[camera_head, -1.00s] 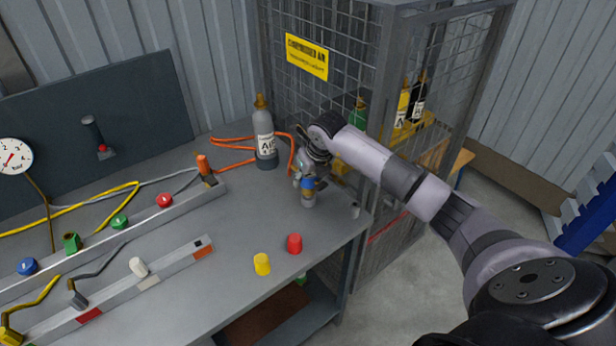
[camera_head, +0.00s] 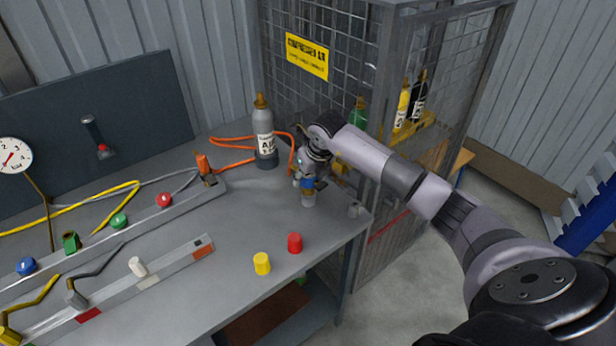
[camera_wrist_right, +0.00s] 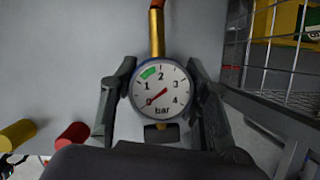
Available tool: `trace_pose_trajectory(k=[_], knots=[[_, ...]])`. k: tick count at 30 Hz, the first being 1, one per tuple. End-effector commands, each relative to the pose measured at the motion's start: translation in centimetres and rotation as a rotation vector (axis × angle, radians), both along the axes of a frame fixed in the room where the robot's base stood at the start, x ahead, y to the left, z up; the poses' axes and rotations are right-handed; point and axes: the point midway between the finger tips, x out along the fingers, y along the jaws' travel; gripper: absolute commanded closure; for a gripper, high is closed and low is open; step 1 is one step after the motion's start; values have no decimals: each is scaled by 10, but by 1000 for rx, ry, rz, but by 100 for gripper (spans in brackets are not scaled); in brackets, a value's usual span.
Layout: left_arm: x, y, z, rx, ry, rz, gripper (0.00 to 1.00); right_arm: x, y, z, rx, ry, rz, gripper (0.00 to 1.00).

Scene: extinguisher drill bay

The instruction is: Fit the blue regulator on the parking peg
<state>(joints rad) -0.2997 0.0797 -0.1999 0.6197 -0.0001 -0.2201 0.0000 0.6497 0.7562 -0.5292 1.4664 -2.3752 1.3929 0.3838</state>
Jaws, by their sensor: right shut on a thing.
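The blue regulator (camera_head: 308,184) shows as a small blue body under my right gripper, near the right end of the bench. Its round white dial (camera_wrist_right: 161,91) sits between the two fingers in the right wrist view, with a brass stem (camera_wrist_right: 157,33) beyond it. My right gripper (camera_head: 313,170) is shut on the regulator. A short grey cylinder (camera_head: 308,200) shows directly below the blue body; I cannot tell whether it is the parking peg or part of the regulator, or whether they touch. My left gripper is not in view.
A grey air cylinder (camera_head: 264,135) and orange hose (camera_head: 235,143) are behind the gripper. A yellow cap (camera_head: 262,263), red cap (camera_head: 295,243) and small grey piece (camera_head: 353,211) are near the bench front. A mesh cage (camera_head: 345,60) stands close on the right.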

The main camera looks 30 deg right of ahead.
Motion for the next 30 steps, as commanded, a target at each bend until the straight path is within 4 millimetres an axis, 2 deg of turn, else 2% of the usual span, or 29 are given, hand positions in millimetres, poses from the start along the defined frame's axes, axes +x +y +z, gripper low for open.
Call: trace_pose_trajectory(k=[29, 30], knots=[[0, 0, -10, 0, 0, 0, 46, 1, 0, -12, 0, -3, -1, 87], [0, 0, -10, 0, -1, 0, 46, 1, 0, -12, 0, -3, -1, 55]])
